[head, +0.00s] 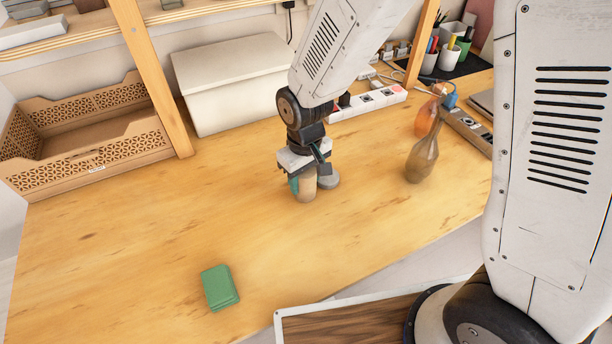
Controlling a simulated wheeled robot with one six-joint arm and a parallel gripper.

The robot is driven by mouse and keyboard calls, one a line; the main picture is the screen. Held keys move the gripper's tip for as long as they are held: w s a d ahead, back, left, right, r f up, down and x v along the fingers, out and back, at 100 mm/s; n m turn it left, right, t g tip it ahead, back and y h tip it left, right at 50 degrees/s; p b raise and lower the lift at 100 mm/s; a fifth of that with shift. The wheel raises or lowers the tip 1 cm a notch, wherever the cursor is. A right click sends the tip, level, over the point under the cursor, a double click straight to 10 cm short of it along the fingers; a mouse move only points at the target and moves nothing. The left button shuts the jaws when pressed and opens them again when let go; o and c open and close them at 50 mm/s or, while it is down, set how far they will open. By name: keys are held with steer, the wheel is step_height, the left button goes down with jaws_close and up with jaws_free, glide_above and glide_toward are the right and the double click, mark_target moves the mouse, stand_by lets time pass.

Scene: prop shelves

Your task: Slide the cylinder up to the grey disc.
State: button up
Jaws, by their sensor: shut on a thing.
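A tan cylinder (304,190) stands upright on the wooden table near the middle of the head view. My gripper (303,176) is lowered over it and shut on it, hiding its upper part. The grey disc (328,179) lies on the table just right of the cylinder, partly hidden behind it and my gripper. The two look very close; I cannot tell whether they touch.
A brown bottle (422,158) and an orange vase (427,118) stand to the right. A green block (220,287) lies at the front left. A white box (232,85), a cardboard crate (85,135) and a power strip (368,103) are behind. The table's left middle is clear.

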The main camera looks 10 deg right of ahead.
steer(key=o, duration=1.4)
steer(key=shift+a, duration=0.15)
step_height(320, 180, up, 8)
steer(key=shift+f, duration=0.1)
steer(key=shift+s+d, duration=0.2)
steer(key=shift+s, duration=0.2)
steer(key=s+d+r+m+t, duration=0.1)
steer(key=s+d+r+m, duration=0.4)
steer(key=s+d+r, duration=1.1)
steer(key=s+d, duration=0.2)
steer(key=shift+s+d+r+m, duration=0.3)
steer(key=shift+d+r+m, duration=0.1)
